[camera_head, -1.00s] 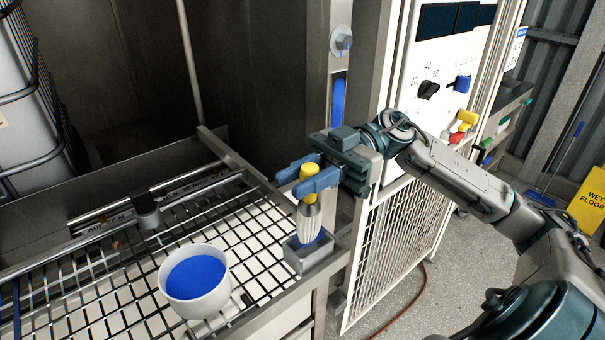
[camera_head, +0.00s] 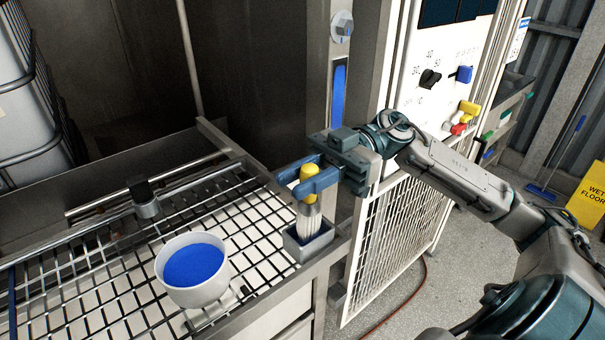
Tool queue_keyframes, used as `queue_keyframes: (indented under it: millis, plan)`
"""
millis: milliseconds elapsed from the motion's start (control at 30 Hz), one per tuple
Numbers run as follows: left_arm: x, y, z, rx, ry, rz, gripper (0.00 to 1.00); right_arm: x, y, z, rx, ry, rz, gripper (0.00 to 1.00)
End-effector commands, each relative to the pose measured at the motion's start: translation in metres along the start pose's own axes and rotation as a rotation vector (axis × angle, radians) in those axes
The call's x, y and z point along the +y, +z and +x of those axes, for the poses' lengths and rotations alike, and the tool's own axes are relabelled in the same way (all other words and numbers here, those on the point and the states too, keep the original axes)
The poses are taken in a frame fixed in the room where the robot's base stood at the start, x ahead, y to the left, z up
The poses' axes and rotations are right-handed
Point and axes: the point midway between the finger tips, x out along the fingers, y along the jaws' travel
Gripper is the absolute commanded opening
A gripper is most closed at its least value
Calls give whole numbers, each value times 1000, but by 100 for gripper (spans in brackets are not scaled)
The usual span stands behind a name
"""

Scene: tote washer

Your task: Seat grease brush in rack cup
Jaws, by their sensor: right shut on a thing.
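The grease brush (camera_head: 308,217) has a yellow handle top, a metal band and pale bristles, and it is upright. My right gripper (camera_head: 307,182) has blue fingers and is shut on the yellow handle. My left gripper is not in view.
A white tub (camera_head: 192,270) with blue contents stands on the wire rack (camera_head: 100,270), left of the cup. A dark clamp-like fitting (camera_head: 143,198) sits on the rack's rail. The white control panel (camera_head: 450,75) and mesh panel (camera_head: 395,230) stand right of the rack.

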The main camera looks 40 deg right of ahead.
Motion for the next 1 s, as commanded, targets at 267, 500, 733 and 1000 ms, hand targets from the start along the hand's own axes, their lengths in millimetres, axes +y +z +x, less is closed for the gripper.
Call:
queue_keyframes:
  millis: [267,500,733,1000]
  plan:
    - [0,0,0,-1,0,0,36,0,1,0,0,0,-1,0]
    - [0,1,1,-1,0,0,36,0,2,0,0,0,0,0]
    - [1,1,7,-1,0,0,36,0,12,0,0,0,-1,0]
    - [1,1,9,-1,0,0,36,0,18,0,0,0,-1,0]
